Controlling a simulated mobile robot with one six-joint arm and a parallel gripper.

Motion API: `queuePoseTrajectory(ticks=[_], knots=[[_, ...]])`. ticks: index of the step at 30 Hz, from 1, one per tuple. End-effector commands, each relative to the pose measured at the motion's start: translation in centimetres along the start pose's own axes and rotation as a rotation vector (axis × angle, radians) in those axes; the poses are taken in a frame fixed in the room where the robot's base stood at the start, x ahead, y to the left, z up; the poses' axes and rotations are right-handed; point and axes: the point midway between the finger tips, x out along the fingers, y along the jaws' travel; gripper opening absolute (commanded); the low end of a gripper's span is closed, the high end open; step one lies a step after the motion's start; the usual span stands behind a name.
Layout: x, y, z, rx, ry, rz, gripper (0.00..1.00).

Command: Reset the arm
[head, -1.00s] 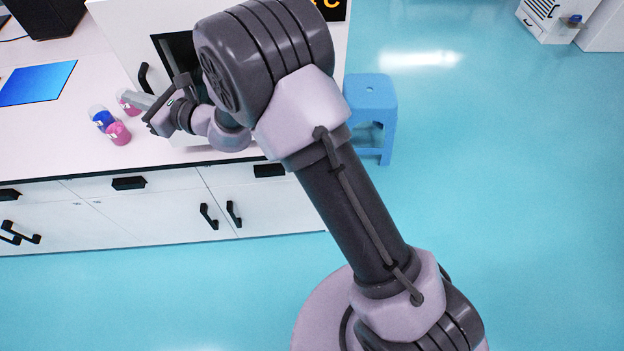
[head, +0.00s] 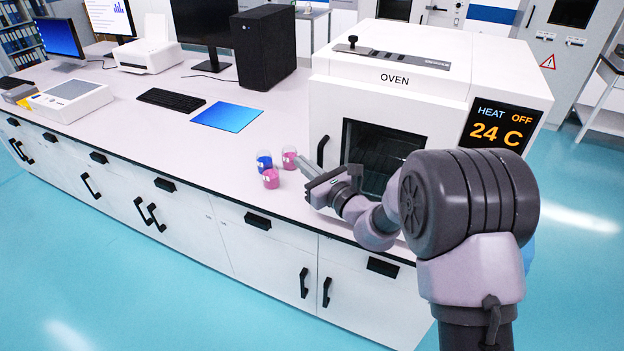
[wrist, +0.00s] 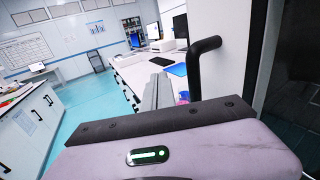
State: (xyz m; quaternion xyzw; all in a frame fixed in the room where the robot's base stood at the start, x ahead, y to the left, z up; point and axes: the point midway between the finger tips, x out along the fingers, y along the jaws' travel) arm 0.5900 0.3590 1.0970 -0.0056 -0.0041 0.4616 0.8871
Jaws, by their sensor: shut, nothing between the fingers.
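My gripper (head: 304,163) is shut and empty. It is held above the bench in front of the oven (head: 395,90), pointing left toward three small beakers. One beaker holds blue liquid (head: 264,161) and two hold pink, one at the back (head: 289,157) and one in front (head: 271,178). The fingertips look close to the back pink beaker; I cannot tell whether they touch it. In the wrist view the closed fingers (wrist: 158,92) point along the bench, with the oven's black door handle (wrist: 203,62) close on the right.
The oven display (head: 498,126) reads HEAT OFF, 24 C. On the bench (head: 190,135) lie a blue sheet (head: 227,116) and a keyboard (head: 171,98); a black computer case (head: 264,46) stands behind. The floor (head: 170,300) in front of the cabinets is clear.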

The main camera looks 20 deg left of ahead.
Motion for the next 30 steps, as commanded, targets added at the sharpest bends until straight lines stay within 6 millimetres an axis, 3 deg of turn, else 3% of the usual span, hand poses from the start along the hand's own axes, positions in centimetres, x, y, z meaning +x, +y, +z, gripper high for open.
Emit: queuePoseTrajectory(ticks=[10,13,19,21,23,26,27,29,30], knots=[[-3.8,7.4,-0.1,0.002,0.009,0.010,0.00],[-4.5,8.6,-0.2,0.002,0.010,0.010,0.00],[-4.9,9.2,-0.2,-0.002,0.008,0.012,0.00],[-5.2,9.8,1.2,-0.030,0.000,0.055,0.00],[-6.3,11.2,3.9,-0.094,-0.011,0.147,0.00],[-11.4,15.3,9.1,-0.337,0.007,0.393,0.00],[-14.6,16.9,10.0,-0.473,0.042,0.494,0.00],[-19.8,18.4,10.0,-0.699,0.129,0.624,0.00],[-23.6,18.6,9.2,-0.863,0.211,0.695,0.00]])
